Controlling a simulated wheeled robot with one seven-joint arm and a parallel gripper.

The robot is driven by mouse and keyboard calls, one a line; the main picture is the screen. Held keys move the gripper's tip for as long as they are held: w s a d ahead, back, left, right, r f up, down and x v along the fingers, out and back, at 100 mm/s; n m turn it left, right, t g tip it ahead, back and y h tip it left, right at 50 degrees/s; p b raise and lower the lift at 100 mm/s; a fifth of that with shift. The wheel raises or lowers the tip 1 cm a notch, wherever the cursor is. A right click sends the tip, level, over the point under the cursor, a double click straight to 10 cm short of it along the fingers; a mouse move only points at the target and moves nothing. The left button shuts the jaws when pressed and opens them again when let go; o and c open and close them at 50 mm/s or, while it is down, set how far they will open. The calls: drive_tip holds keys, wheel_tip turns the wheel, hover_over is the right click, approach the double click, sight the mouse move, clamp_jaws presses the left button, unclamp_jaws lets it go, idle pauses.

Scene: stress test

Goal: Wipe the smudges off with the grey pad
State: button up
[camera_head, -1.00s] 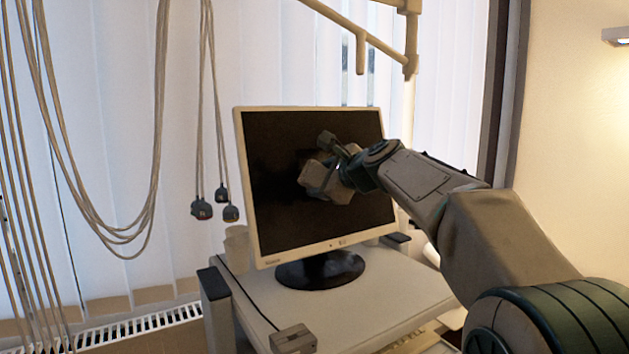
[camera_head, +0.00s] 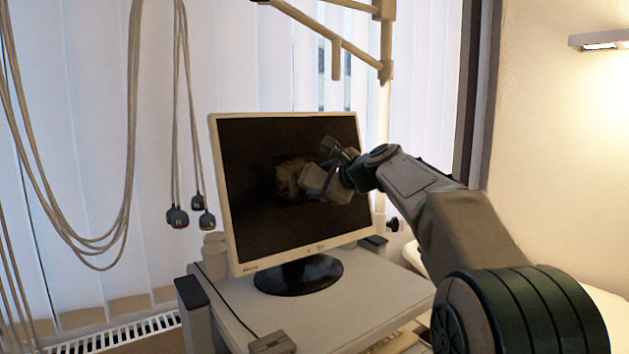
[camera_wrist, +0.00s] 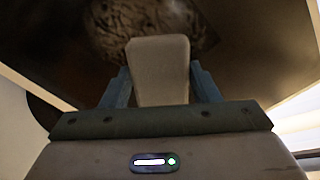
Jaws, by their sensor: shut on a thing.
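A monitor (camera_head: 245,215) with a cream frame and dark screen stands on a white cart. A pale brownish smudge (camera_head: 289,180) shows near the middle of the screen; it also shows as a mottled patch in the wrist view (camera_wrist: 112,30). My gripper (camera_head: 332,172) is at the screen, just right of the smudge. It is shut on the grey pad (camera_wrist: 158,75), a light block between the two fingers, seen also in the head view (camera_head: 314,180). I cannot tell whether the pad touches the glass. The pad and gripper hide part of the screen.
The white cart top (camera_head: 375,295) holds the monitor's black base (camera_head: 300,274) and a small grey box (camera_head: 271,344). Cables with dark plugs (camera_head: 190,217) hang at the left. A pale jointed pole (camera_head: 386,60) stands behind the monitor.

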drive_tip(key=shift+w+d, duration=0.45)
drive_tip(key=shift+d, duration=0.25)
drive_tip(key=shift+s+a, duration=0.1)
